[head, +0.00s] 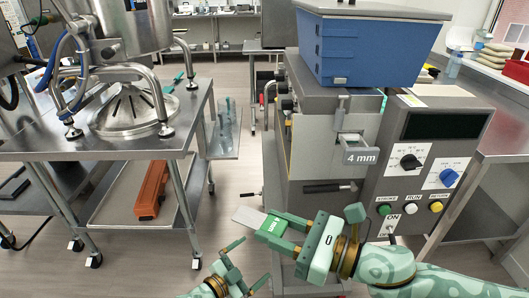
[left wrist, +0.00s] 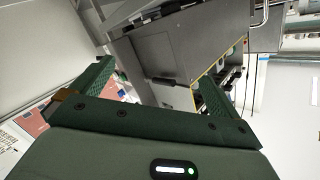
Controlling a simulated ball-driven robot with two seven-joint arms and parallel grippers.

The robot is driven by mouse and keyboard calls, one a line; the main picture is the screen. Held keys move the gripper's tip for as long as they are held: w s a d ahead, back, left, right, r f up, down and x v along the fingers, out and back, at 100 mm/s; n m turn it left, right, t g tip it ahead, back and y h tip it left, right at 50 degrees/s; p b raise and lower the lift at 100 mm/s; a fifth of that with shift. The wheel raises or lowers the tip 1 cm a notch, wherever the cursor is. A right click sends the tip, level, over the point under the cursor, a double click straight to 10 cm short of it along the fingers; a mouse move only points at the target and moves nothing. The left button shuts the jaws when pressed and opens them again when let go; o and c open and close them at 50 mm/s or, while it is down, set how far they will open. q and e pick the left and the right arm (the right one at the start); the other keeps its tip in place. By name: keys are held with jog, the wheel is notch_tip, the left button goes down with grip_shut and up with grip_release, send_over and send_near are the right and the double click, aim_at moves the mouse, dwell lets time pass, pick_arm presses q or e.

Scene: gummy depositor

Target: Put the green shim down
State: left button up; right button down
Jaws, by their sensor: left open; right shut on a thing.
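The green shim (head: 275,226) is in my right gripper in the head view, with a small white marking on its green part. A pale grey flat plate (head: 248,216) sticks out to the left beyond it and seems to belong to it. My right gripper (head: 284,232) is shut on the shim and holds it in front of the depositor, low in the view. The fingers partly hide it. My left gripper (head: 249,262) is open and empty, below and left of the shim. Its two spread fingers also show in the left wrist view (left wrist: 155,85), with nothing between them.
The grey depositor (head: 330,135) with a blue hopper (head: 360,50) stands behind; a grey piece marked 4 mm (head: 360,157) sits at its front. Its control panel (head: 425,165) is at right. A steel table (head: 100,148) is left, an orange case (head: 152,190) below.

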pick_arm(q)
jog(key=d+r+m+g+h, duration=0.35)
jog(key=r+m, duration=0.25)
jog(key=r, duration=0.3)
jog(key=d+r+m+g+h, duration=0.2)
jog(key=d+r+m+g, duration=0.35)
jog(key=r, duration=0.35)
jog(key=d+r+m+g+h, duration=0.2)
jog(key=d+r+m+g, duration=0.15)
jog(key=r+m, duration=0.4)
notch_tip(320, 180, up, 17)
jog(key=m+y, duration=0.8)
jog(key=y, duration=1.1)
send_over(264, 218)
jog(key=shift+t, duration=0.25)
notch_tip(264, 218, down, 12)
jog(key=shift+r, duration=0.25)
jog(key=shift+d, duration=0.1)
jog(key=c, duration=0.8)
jog(key=shift+o, duration=0.2)
pick_arm(e)
jog(key=c, duration=0.9)
grip_release()
jog(key=shift+o, duration=0.2)
